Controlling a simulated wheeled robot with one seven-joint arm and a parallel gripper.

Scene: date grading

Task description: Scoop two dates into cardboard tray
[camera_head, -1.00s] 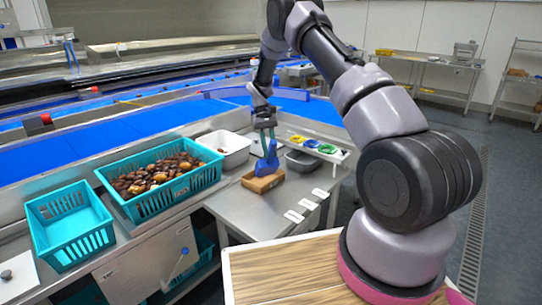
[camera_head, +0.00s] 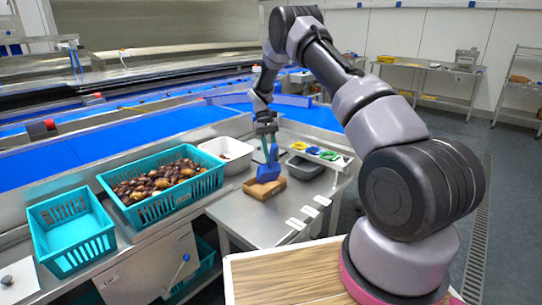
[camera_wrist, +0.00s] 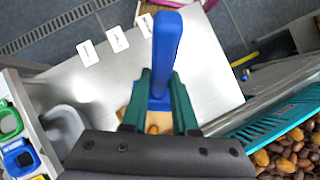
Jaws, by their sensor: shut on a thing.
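My gripper (camera_head: 267,138) is shut on a blue scoop (camera_head: 268,171), which points down over the cardboard tray (camera_head: 266,191). In the wrist view the blue scoop (camera_wrist: 166,45) stands between my green fingers (camera_wrist: 160,104). The brown cardboard tray (camera_wrist: 124,114) shows partly behind the fingers, with a small orange-brown shape, perhaps a date (camera_wrist: 153,129), beside the scoop. Whether the scoop touches the tray, and what lies inside it, I cannot tell. Many brown dates (camera_head: 156,184) fill a teal basket (camera_head: 170,203) to the left; they also show in the wrist view (camera_wrist: 290,155).
An empty teal basket (camera_head: 73,258) stands at the far left. A white bin (camera_head: 232,166) is behind the tray, and a grey bin (camera_head: 303,168) is to its right. The steel table front (camera_head: 255,222) is clear.

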